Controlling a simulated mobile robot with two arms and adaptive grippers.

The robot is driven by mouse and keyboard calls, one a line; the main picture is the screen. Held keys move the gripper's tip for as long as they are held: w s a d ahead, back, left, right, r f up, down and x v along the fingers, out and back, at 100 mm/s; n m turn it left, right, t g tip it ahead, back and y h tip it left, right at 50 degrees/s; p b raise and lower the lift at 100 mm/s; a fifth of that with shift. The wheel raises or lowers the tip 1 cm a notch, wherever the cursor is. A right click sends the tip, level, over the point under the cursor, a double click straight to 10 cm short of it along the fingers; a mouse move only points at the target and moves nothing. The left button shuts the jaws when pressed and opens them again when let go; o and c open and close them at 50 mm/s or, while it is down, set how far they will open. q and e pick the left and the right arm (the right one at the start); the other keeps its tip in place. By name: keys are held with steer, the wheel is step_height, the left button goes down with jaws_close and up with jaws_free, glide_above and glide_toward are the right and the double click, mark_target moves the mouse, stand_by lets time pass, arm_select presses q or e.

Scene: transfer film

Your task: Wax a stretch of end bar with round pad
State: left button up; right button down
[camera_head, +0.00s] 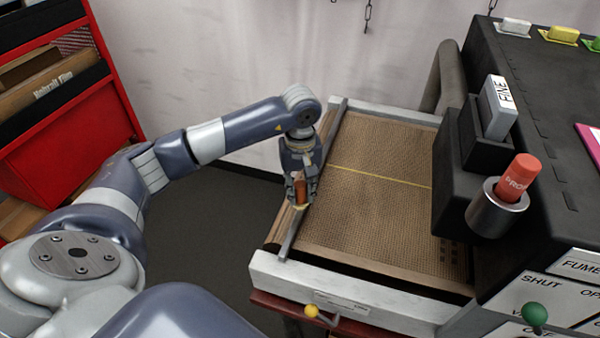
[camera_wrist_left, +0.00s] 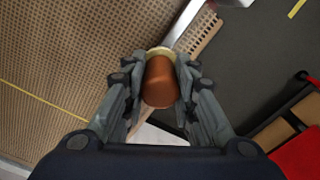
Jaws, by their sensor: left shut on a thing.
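My left gripper (camera_head: 299,192) is shut on the round pad (camera_head: 301,206), which has an orange-brown handle and a pale yellowish base. In the left wrist view the handle of the round pad (camera_wrist_left: 159,82) sits between both fingers of the left gripper (camera_wrist_left: 160,85). The end bar (camera_head: 288,242) is a narrow grey metal strip along the left end of the brown mesh belt (camera_head: 375,185). It also shows in the left wrist view (camera_wrist_left: 185,20). The pad is at the bar, around its middle to near part; I cannot tell whether they touch. My right gripper is out of view.
A black machine (camera_head: 540,95) stands at the right, with a FINE block (camera_head: 497,105) and a red-orange stick in a metal cup (camera_head: 497,212). A yellow line crosses the belt. A red cabinet (camera_head: 75,130) stands at the left. Dark floor lies between.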

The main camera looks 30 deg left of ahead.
arm_select(q)
steer(key=shift+w+r+p, duration=0.15)
steer(key=shift+r+p, duration=0.2)
steer(key=shift+r, duration=0.6)
steer(key=shift+s+r+p, duration=0.2)
steer(key=shift+r+p, duration=0.35)
steer(key=shift+r, duration=0.85)
steer(key=shift+w, duration=0.1)
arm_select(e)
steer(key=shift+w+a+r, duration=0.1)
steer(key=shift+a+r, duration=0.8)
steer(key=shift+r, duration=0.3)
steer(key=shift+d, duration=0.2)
